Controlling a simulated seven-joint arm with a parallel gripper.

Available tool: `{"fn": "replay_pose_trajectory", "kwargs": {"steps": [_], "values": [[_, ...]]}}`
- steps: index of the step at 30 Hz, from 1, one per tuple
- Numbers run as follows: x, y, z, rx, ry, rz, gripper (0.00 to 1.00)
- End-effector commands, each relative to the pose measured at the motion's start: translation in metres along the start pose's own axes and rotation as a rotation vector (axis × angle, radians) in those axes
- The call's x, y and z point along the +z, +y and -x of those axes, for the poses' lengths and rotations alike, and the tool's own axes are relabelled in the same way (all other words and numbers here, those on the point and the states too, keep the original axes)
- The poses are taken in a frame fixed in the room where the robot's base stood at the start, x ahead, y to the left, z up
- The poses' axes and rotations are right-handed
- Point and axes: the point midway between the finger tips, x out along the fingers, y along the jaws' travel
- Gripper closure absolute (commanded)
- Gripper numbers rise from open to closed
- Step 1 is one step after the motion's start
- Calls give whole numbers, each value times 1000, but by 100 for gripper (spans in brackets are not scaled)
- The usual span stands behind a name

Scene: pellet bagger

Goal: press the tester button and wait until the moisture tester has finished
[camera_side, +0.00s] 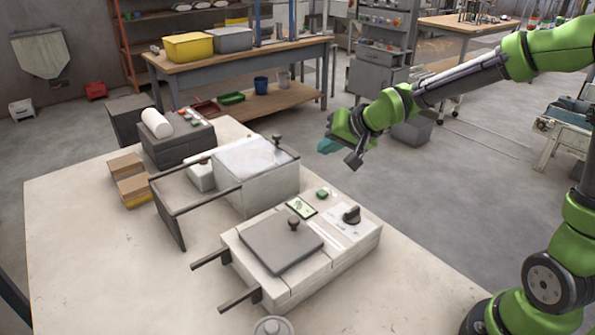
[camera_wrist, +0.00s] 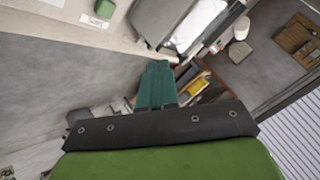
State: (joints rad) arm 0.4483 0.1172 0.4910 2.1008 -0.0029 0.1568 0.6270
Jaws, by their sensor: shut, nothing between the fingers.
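The moisture tester (camera_side: 305,250) is a low white box on the table, with a grey knobbed lid (camera_side: 281,243), a small lit green display (camera_side: 301,207) and a black dial (camera_side: 351,214). Its green button (camera_side: 322,193) sits beside the display; what the display reads is too small to tell. A green button (camera_wrist: 104,8) also shows at the top left of the wrist view, above a small label. My gripper (camera_side: 327,146) hangs in the air, clear of the button. Its teal fingers (camera_wrist: 156,85) are shut together and empty.
A white lidded box (camera_side: 255,170) with a dark frame stands behind the tester. A grey unit with a white roll (camera_side: 156,123) and cardboard boxes (camera_side: 127,178) stand farther left. The table's (camera_side: 85,270) front left is bare. A round metal item (camera_side: 272,326) sits at the near edge.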

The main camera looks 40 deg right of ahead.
Motion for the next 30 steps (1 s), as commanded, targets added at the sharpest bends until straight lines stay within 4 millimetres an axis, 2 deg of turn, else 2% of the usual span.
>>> {"fn": "replay_pose_trajectory", "kwargs": {"steps": [14, 30], "values": [[6, 4, -6, 3, -5, -2, 100], [40, 40, -53, 4, -5, -3, 100]]}}
